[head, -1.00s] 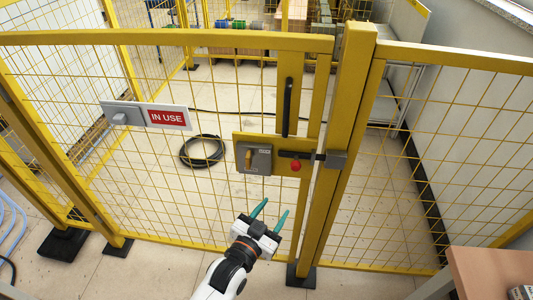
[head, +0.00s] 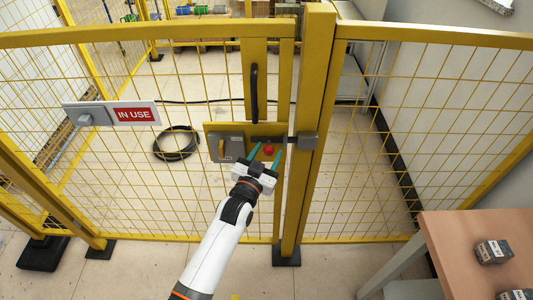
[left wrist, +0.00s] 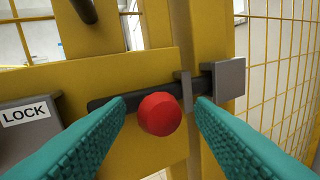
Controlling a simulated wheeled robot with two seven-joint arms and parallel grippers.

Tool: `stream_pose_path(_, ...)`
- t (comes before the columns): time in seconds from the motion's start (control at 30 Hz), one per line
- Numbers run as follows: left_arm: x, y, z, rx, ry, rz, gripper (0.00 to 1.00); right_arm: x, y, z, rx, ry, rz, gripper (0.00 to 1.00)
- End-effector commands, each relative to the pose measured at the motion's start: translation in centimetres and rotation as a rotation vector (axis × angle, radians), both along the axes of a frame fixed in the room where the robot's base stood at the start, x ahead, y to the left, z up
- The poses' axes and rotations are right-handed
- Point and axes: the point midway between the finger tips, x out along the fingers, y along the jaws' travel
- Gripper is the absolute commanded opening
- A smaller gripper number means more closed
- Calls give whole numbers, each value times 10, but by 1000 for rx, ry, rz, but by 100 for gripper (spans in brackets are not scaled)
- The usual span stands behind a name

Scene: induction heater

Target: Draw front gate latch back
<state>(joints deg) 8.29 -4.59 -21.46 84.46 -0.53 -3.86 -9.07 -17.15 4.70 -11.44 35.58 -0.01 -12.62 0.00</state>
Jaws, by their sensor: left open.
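The front gate latch is a black bar on a yellow plate with a red knob (head: 269,150). In the left wrist view the red knob (left wrist: 159,114) sits between my teal fingertips, and the black bar (left wrist: 110,102) runs behind it. The bar's right end reaches the grey keeper (left wrist: 230,78) on the post. My left gripper (head: 265,157) is open just in front of the knob, with a finger on either side. It does not look closed on it. My right gripper is not in view.
A grey lock box (head: 226,147) labelled LOCK is left of the latch. A black vertical handle (head: 254,94) is above it. An IN USE sign (head: 136,114) hangs on the mesh. A wooden table (head: 455,245) with small boxes stands at the right.

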Motion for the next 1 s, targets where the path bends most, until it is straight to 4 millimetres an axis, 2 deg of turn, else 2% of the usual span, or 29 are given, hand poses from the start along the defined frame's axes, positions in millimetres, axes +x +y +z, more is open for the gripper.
stream_pose_path(0.27, 1, 0, 0, 0, 0, 0, 49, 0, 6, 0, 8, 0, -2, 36)
stream_pose_path(0.57, 1, 0, 0, 0, 0, 0, 0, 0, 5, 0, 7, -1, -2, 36)
stream_pose_path(0.77, 1, 5, 0, 2, 0, 1, 0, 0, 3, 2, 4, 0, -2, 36)
stream_pose_path(1.0, 1, 50, 0, 8, 0, 1, 0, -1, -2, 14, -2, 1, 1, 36)
